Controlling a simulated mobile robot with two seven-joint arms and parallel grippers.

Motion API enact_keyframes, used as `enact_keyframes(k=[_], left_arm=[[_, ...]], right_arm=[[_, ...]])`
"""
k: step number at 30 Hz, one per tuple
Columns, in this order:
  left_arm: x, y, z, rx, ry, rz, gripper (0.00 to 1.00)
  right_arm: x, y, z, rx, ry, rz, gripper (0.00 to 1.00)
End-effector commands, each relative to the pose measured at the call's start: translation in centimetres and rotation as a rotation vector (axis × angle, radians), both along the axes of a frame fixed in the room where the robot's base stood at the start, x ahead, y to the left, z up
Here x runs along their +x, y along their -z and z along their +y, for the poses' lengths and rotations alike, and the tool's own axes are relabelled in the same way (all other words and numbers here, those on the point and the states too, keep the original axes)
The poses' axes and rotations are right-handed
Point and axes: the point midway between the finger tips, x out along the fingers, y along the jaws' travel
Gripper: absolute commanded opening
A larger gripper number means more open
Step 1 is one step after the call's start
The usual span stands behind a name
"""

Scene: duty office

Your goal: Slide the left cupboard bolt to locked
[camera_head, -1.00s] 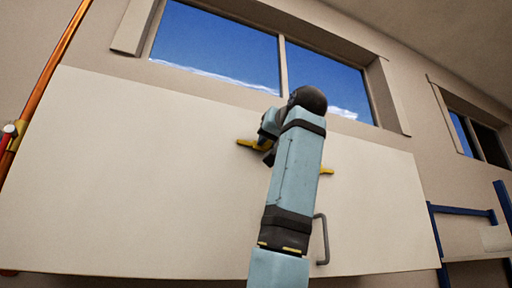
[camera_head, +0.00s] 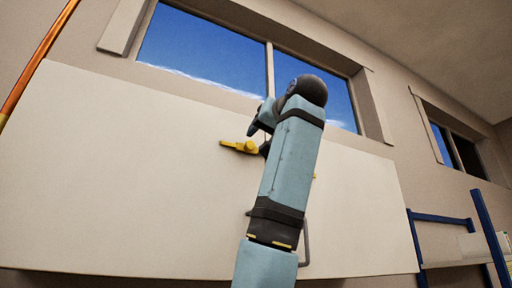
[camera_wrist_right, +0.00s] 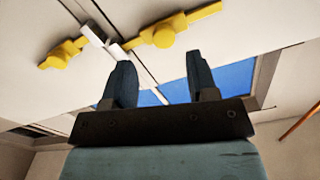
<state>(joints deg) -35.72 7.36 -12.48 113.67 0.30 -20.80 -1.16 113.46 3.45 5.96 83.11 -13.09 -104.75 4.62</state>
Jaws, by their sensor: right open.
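The left cupboard bolt is yellow and lies across the upper front of the pale cupboard; it shows in the head view (camera_head: 240,147) and at the upper right of the wrist view (camera_wrist_right: 165,37). A second yellow bolt (camera_wrist_right: 61,54) is at the left of the wrist view; in the head view only its tip (camera_head: 314,176) shows behind my arm. My right gripper (camera_head: 259,133) is just right of the left bolt in the head view. In the wrist view it (camera_wrist_right: 160,75) is open and empty, fingers apart below the left bolt. My left gripper is not in view.
The cupboard front (camera_head: 110,180) is broad and flat, with a grey handle (camera_head: 306,240) partly behind my arm. Windows (camera_head: 205,45) are above it. An orange pipe (camera_head: 35,65) runs at the left; a blue frame (camera_head: 440,218) stands at the right.

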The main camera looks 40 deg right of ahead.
Motion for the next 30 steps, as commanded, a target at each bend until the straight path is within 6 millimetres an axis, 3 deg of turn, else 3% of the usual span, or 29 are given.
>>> enact_keyframes(k=[6,12,30], left_arm=[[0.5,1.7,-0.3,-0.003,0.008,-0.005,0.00],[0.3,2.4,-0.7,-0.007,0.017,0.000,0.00],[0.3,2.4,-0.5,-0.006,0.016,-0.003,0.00]], right_arm=[[-5.1,0.3,1.1,0.001,0.000,-0.005,0.53],[-7.8,0.1,1.7,0.001,0.001,-0.002,0.53],[-8.6,0.0,1.9,0.001,0.001,0.000,0.53]])
